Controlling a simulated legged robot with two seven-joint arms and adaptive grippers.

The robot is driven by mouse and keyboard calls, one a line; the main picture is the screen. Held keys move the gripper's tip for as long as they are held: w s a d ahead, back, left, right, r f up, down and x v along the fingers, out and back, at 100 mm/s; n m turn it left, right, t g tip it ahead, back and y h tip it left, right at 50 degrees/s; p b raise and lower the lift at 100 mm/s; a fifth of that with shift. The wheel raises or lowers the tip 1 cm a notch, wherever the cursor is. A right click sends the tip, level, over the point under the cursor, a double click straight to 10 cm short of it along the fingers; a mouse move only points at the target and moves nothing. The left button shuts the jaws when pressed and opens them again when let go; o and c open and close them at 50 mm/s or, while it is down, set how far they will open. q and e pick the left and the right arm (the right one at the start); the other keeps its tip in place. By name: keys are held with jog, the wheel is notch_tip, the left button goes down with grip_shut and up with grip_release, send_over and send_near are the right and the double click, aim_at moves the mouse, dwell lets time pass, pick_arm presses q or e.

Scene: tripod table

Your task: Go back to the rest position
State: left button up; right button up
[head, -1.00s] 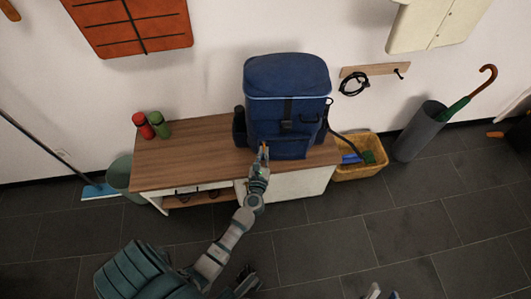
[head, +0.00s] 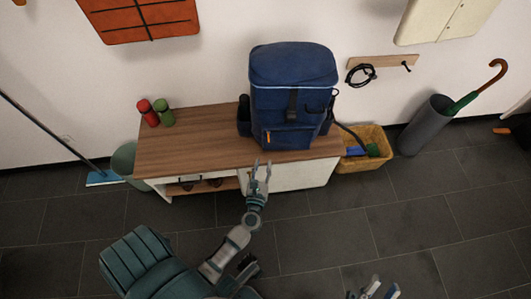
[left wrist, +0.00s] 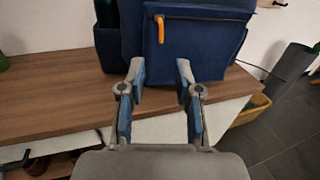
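My left gripper (head: 262,172) is open and empty just in front of the bench's front edge, below the blue backpack (head: 291,80). In the left wrist view its two fingers (left wrist: 159,72) stand apart with nothing between them. The backpack stands upright on the wooden bench (head: 190,150), and its front pocket with an orange zipper pull (left wrist: 160,30) faces me. My right gripper (head: 384,290) is at the bottom edge of the head view, partly cut off. Its fingers look spread apart, with nothing seen between them.
A red bottle (head: 148,113) and a green bottle (head: 164,112) stand at the bench's left. A yellow basket (head: 372,163) and a grey umbrella stand (head: 425,126) are on the right. A bucket (head: 126,160) and a blue mop (head: 104,178) are on the left. The tiled floor in front is free.

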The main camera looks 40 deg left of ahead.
pick_arm(q)
jog(key=shift+v, duration=0.95)
